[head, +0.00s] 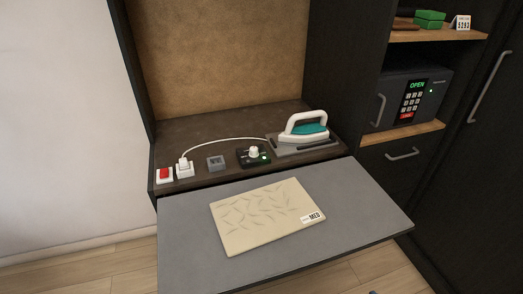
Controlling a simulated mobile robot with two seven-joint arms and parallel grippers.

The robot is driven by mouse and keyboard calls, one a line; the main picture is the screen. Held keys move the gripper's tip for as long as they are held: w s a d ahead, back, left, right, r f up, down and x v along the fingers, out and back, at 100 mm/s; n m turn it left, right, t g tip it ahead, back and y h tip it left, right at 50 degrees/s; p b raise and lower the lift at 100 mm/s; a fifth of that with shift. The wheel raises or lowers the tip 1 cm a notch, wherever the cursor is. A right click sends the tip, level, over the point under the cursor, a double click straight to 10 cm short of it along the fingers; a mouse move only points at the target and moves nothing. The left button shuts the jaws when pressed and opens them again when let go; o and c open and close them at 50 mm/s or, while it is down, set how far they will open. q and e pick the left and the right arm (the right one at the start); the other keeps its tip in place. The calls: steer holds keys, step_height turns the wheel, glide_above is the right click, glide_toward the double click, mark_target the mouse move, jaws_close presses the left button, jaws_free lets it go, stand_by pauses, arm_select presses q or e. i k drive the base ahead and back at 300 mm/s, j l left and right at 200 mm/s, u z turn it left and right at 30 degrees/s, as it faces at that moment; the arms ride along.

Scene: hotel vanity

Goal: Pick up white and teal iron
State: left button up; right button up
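The white and teal iron (304,128) rests upright on a dark grey stand (290,150) at the right end of the dark counter (208,129). Its white handle arches over the teal body. A white cord (222,140) runs from the iron's area left to a white plug (184,165). Neither of my grippers shows in the head view.
A grey pull-out board (180,235) extends in front, bearing a beige patterned cloth (262,214) labelled MED. A red switch (164,174), a grey square socket (215,163) and a dial box (253,156) line the counter. A safe (412,97) stands on the right shelf.

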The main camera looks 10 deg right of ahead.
mark_target(306, 133)
steer(key=l+u, duration=0.25)
steer(key=l, duration=0.15)
steer(key=k+l+u, duration=0.15)
steer(key=l+u, duration=0.15)
steer(key=k+l+u, duration=0.1)
steer(key=l+u, duration=0.15)
steer(key=l, duration=0.2)
